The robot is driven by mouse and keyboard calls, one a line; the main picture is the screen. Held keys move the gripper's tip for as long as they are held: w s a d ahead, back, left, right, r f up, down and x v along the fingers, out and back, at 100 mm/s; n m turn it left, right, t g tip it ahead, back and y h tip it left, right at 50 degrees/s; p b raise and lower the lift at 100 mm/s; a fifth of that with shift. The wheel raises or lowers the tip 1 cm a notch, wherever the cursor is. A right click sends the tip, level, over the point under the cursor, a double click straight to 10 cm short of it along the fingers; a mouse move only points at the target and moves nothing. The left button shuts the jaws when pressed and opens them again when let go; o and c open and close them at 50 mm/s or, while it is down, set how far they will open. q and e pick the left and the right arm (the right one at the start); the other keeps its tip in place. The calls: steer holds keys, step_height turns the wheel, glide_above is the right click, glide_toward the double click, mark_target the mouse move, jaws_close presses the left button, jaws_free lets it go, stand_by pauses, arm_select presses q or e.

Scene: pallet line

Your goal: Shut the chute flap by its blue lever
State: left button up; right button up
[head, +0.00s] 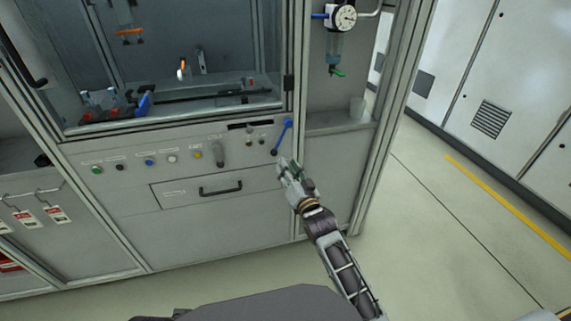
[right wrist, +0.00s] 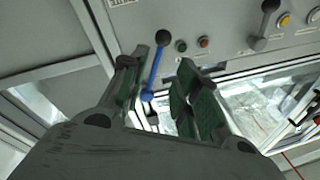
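The blue lever (head: 282,136) is on the front panel of the grey cabinet, near its right post. It hangs slanting down and left, with a black knob at its lower end. My right gripper (head: 286,164) is just below the lever in the head view. In the right wrist view my right gripper (right wrist: 158,66) is open, and the blue lever (right wrist: 154,73) shows between its two fingers, with no clear contact. A dark slot (head: 241,126) lies left of the lever; I cannot tell whether it belongs to the chute flap. My left gripper is out of view.
A row of coloured buttons (head: 149,162) and a dark-knobbed lever (head: 220,152) lie left on the panel. Below is a drawer with a black handle (head: 221,188). A gauge (head: 343,18) hangs at upper right. The floor (head: 440,230) to the right is clear.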

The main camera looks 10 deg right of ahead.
steer(key=shift+v, duration=1.2)
